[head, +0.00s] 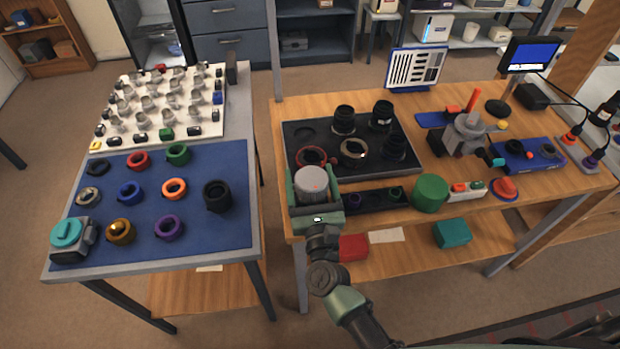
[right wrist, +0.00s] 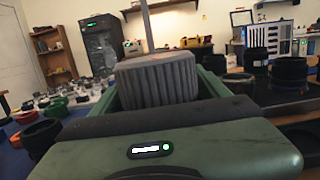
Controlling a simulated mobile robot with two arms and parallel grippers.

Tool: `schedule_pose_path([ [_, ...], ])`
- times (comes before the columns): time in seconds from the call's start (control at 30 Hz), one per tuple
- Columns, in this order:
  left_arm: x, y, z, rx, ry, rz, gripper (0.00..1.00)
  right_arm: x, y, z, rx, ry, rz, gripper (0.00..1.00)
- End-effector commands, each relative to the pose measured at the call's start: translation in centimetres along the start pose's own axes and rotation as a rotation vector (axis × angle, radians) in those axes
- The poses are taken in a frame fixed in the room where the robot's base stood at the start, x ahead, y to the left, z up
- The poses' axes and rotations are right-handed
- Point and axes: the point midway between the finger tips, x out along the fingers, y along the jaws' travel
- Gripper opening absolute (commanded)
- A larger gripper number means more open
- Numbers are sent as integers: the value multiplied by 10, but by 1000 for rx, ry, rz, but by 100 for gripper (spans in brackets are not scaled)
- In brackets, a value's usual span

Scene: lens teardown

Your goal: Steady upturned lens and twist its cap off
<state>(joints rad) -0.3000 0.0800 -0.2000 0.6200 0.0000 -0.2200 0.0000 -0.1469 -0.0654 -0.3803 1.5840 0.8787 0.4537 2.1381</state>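My right gripper (head: 313,196) is at the front left corner of the wooden bench. Its green fingers stand on both sides of a grey ribbed cap (head: 312,180) and appear closed on it. In the right wrist view the cap (right wrist: 157,80) sits between the fingers, slightly tilted in the picture. What is under the cap is hidden by the gripper; I cannot tell whether a lens is there. Several black lens parts stand on the dark tray (head: 292,130) behind, among them a tall lens (head: 343,121) and another (head: 381,117). My left gripper is not in view.
A green cylinder (head: 430,193) and a white box with buttons (head: 466,191) stand right of the gripper. A red-rimmed ring (head: 311,153) lies close behind it. On the left, a blue mat (head: 196,247) holds several coloured rings. A gap separates the two tables.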

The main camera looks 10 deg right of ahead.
Motion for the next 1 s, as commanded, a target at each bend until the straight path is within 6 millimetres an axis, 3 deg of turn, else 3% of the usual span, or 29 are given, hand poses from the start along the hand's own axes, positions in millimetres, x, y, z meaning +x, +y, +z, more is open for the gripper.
schedule_pose_path([
  [0.03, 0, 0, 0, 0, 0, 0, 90, 0, 0, 0, 0, 0, 0, 58],
  [0.2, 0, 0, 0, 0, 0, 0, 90, 0, 0, 0, 0, 0, 0, 11],
  [0.23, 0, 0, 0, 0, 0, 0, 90, 0, 0, 0, 0, 0, 0, 63],
  [0.4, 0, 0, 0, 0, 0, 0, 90, 0, 0, 0, 0, 0, 0, 15],
  [0.47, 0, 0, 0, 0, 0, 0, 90, 0, 0, 0, 0, 0, 0, 1],
  [0.5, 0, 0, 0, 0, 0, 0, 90, 0, 0, 0, 0, 0, 0, 77],
  [0.57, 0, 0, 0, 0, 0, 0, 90, 0, 0, 0, 0, 0, 0, 91],
  [0.87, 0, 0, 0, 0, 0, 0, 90, -1, 0, 0, 0, 0, 0, 91],
  [1.0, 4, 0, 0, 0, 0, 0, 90, -12, 0, -3, -1, 3, 1, 91],
])
